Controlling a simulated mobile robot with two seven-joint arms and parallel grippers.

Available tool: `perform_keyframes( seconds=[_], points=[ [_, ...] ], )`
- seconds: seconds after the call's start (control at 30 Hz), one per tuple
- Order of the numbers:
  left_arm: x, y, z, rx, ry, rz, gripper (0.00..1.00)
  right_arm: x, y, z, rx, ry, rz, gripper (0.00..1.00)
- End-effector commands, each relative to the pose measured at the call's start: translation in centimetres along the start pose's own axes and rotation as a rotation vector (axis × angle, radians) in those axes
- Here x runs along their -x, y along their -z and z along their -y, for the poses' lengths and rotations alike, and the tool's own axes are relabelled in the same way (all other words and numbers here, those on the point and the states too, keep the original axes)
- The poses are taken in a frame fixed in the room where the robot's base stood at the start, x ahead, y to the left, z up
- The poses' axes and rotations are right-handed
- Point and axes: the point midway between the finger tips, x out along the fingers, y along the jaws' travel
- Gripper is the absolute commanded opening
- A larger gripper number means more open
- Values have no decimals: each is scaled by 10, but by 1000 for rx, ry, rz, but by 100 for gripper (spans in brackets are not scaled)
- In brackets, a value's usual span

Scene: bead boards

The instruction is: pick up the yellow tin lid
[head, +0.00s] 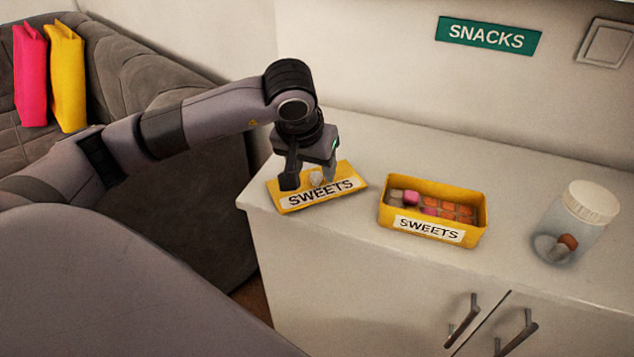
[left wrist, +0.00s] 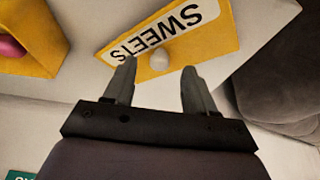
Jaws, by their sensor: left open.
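The yellow tin lid (head: 292,204) lies flat on the left end of the white cabinet top, with a white "SWEETS" label and a pale round knob. It also shows in the left wrist view (left wrist: 215,47), where its knob (left wrist: 159,58) lies ahead of and between my fingers. My left gripper (head: 309,185) is open above the lid, pointing down; in the left wrist view (left wrist: 153,80) its two fingers are spread with nothing between them. In the head view the gripper partly hides the knob. My right gripper is not in view.
The open yellow tin (head: 431,231), holding several pink and orange sweets, stands right of the lid. A clear jar (head: 573,228) with a white cap stands further right. The wall is behind; a grey sofa (head: 160,85) is at left. Cabinet top between tin and jar is clear.

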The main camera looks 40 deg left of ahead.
Motion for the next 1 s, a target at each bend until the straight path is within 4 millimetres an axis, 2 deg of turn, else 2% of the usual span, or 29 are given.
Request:
perform_keyframes(
  seconds=[0.13,0.4,0.43,0.53,0.6,1.0],
  points=[
    [-17,0,0,0,-1,1,56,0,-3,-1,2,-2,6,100],
    [-21,0,-1,-1,-2,-1,56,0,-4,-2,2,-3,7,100],
    [-21,0,-1,-1,-2,-1,49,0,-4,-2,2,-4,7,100],
    [-21,0,-1,0,-2,-1,16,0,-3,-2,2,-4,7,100],
    [-21,0,-1,0,-2,-1,0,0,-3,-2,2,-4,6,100],
    [-16,3,-1,1,-3,-3,0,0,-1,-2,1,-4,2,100]
  ],
)
